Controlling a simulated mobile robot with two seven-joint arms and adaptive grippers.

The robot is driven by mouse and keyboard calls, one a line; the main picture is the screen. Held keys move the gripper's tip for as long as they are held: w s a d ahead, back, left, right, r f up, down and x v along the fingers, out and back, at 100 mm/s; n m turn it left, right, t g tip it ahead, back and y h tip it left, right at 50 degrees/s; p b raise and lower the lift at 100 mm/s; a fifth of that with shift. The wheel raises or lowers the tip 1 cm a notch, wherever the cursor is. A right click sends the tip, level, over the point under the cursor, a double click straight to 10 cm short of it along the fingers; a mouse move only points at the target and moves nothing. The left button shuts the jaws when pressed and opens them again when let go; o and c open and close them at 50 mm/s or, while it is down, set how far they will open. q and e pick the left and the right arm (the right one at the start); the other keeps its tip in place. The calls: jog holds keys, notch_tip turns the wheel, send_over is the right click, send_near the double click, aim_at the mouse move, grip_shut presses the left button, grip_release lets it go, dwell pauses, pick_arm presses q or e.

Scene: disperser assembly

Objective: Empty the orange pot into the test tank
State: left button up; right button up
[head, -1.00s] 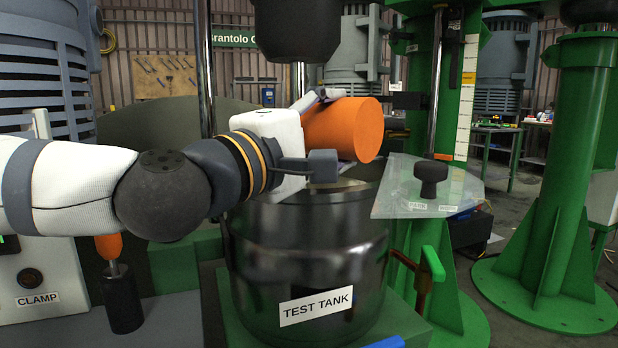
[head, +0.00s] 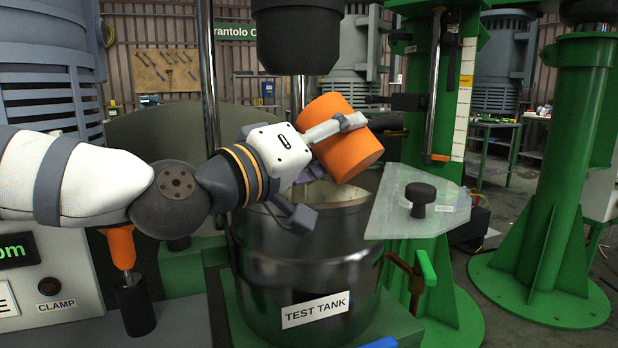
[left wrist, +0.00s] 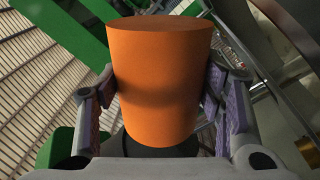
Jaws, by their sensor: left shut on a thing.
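The orange pot (head: 348,145) is tilted above the test tank (head: 305,265), over the right part of its rim. My left gripper (head: 332,147) is shut on the pot, one finger across its near side. In the left wrist view the pot (left wrist: 160,85) stands between the two fingers (left wrist: 160,105), touching both sides. The pot's mouth and contents are not visible, and I cannot tell if anything is falling out. The tank is a dark, shiny drum with a label; a little of its inside shows below the pot. My right gripper is not in view.
A clear lid plate with a black knob (head: 420,197) sits right of the tank. A dark cylindrical machine head (head: 298,40) hangs above. A green column (head: 568,190) stands at right. An orange-and-black clamp handle (head: 125,275) stands at the left.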

aim_at(359, 144)
pick_arm(q)
jog(key=s+d+m+p, duration=0.1)
jog(key=m, duration=0.2)
jog(key=s+d+m+p, duration=0.1)
jog(key=m, duration=0.2)
jog(key=s+d+r+m+g+p, duration=0.1)
jog(key=m+p, duration=0.1)
jog(key=m, duration=0.1)
jog(key=shift+d, duration=0.1)
jog(key=shift+w+d+f+m, duration=0.1)
jog(key=shift+m, duration=0.2)
jog(key=shift+f, duration=0.1)
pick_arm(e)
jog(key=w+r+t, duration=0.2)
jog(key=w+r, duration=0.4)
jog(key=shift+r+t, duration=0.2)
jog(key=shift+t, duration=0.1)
